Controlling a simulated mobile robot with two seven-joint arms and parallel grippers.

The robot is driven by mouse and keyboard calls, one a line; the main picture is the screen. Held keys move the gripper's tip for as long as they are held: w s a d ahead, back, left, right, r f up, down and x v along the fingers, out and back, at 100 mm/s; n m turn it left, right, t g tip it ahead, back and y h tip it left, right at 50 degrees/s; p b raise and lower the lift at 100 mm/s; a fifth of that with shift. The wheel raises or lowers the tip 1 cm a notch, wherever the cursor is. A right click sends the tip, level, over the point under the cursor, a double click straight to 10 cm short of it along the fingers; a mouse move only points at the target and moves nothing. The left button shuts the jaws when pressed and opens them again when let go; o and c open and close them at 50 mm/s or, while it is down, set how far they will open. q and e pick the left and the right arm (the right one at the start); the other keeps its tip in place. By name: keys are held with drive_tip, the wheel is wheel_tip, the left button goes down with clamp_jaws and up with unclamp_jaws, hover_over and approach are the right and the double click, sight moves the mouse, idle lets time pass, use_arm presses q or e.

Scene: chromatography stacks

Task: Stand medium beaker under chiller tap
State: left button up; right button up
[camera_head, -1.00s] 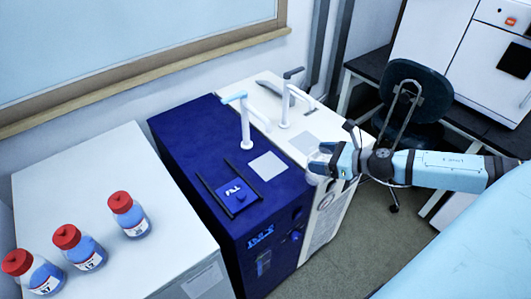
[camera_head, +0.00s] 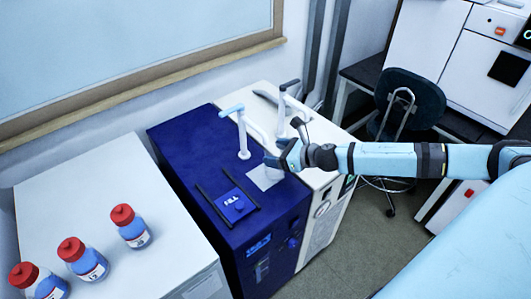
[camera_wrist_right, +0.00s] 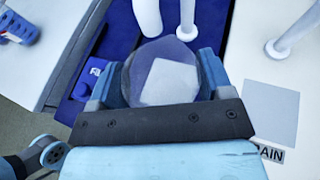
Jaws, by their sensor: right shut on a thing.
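My right gripper (camera_head: 282,157) is shut on a clear, round-looking beaker (camera_wrist_right: 150,80), seen from above between the fingers in the right wrist view. The gripper is over the right side of the dark blue unit (camera_head: 190,145). A white tap with a light blue top (camera_head: 243,140) stands on the blue unit, just left of the gripper. A pale square pad (camera_head: 262,178) lies below that tap; it shows through the beaker in the wrist view. The gap between beaker and pad cannot be judged. My left gripper is not in view.
A white unit beside the blue one carries a second tap (camera_head: 284,108) with a grey handle. A FILL panel (camera_head: 234,205) is on the blue unit. Red-capped bottles (camera_head: 131,226) stand on the white cabinet (camera_head: 90,200) at left. A dark chair (camera_head: 408,100) stands behind.

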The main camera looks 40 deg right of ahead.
sight(266, 148)
drive_tip(key=w, duration=0.1)
drive_tip(key=w+a, duration=0.1)
drive_tip(key=shift+w+a+r+p, duration=0.15)
drive_tip(key=shift+w+p, duration=0.2)
drive_tip(key=shift+w+a, duration=0.25)
drive_tip(key=shift+w, duration=0.2)
wheel_tip(266, 148, down, 4)
drive_tip(key=shift+s+r, duration=0.1)
drive_tip(key=shift+f, duration=0.25)
drive_tip(key=o, duration=1.3)
drive_tip(key=shift+r, duration=0.15)
